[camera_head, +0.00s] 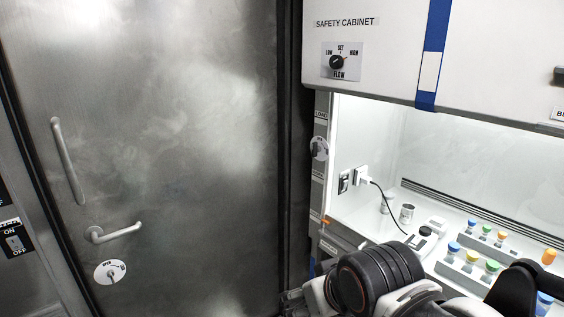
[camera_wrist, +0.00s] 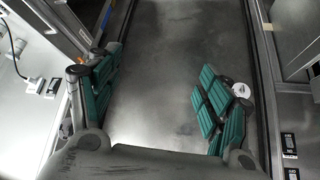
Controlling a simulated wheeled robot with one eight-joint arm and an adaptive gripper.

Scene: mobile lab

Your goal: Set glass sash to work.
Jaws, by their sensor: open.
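The safety cabinet's white upper front (camera_head: 390,60) is at the right of the head view. A grey strip (camera_head: 480,118) runs along its lower edge, above the lit opening. I cannot clearly make out the glass sash. The left post (camera_head: 318,185) carries a LOAD label near its top, and smaller labels below that I cannot read. An orange marker (camera_head: 327,221) sits low on this post. My gripper (camera_wrist: 160,78) is open and empty in the wrist view, with the steel door behind its green-padded fingers. In the head view my arm hides most of it, low before the cabinet's left side.
The steel door (camera_head: 170,140) with its bar handle (camera_head: 67,160) and lever (camera_head: 115,232) fills the left. Inside the cabinet are metal cups (camera_head: 406,213), a corded device (camera_head: 421,243) and racks of coloured-cap vials (camera_head: 465,268). A flow knob (camera_head: 337,63) is on the front.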

